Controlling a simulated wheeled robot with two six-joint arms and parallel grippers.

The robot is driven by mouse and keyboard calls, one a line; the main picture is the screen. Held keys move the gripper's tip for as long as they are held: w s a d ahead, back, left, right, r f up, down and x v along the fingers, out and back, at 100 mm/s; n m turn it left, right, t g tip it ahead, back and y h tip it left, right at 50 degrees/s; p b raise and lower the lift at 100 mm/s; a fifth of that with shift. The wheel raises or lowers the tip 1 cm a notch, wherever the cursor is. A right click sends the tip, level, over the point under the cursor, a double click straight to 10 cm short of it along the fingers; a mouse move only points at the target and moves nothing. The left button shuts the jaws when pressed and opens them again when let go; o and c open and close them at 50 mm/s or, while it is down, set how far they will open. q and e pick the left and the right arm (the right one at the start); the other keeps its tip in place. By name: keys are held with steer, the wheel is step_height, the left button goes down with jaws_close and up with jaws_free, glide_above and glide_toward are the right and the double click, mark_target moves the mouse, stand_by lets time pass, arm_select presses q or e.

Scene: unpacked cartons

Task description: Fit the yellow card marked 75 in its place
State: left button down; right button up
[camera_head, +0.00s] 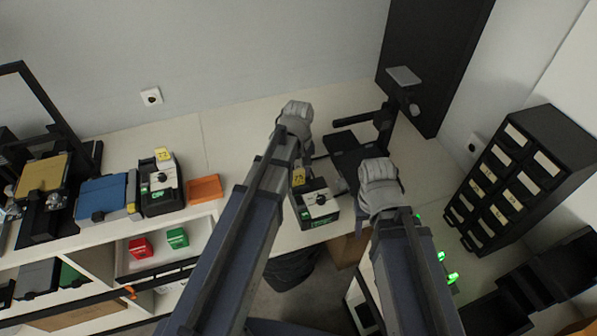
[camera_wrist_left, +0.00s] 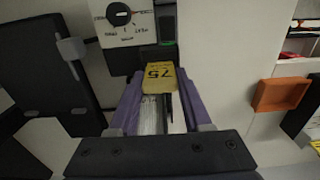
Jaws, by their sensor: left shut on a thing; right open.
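The yellow card marked 75 (camera_wrist_left: 159,78) is between the fingertips of my left gripper (camera_wrist_left: 160,98), which is shut on it. The card also shows in the head view (camera_head: 299,177), at the back left of a black device with a white dial panel (camera_head: 320,198). In the left wrist view this device (camera_wrist_left: 127,15) is just beyond the card. I cannot tell whether they touch. My right gripper (camera_head: 376,180) is right of the device, open; its fingertips are mostly hidden.
A similar device (camera_head: 160,185) with a yellow card on top (camera_head: 163,154) stands at left, beside an orange tray (camera_head: 205,189). A black stand (camera_head: 360,150) is behind my right gripper. A black drawer cabinet (camera_head: 510,175) stands at right. Red (camera_head: 140,247) and green (camera_head: 177,238) boxes sit on a lower shelf.

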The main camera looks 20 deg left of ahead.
arm_select(q)
steer(key=shift+f+b, duration=0.4)
steer(key=shift+f, duration=0.1)
steer(key=shift+c, duration=1.3)
jaws_free()
steer(key=shift+r, duration=0.2)
step_height(320, 180, up, 8)
steer(key=p, duration=0.8)
steer(key=shift+f, duration=0.2)
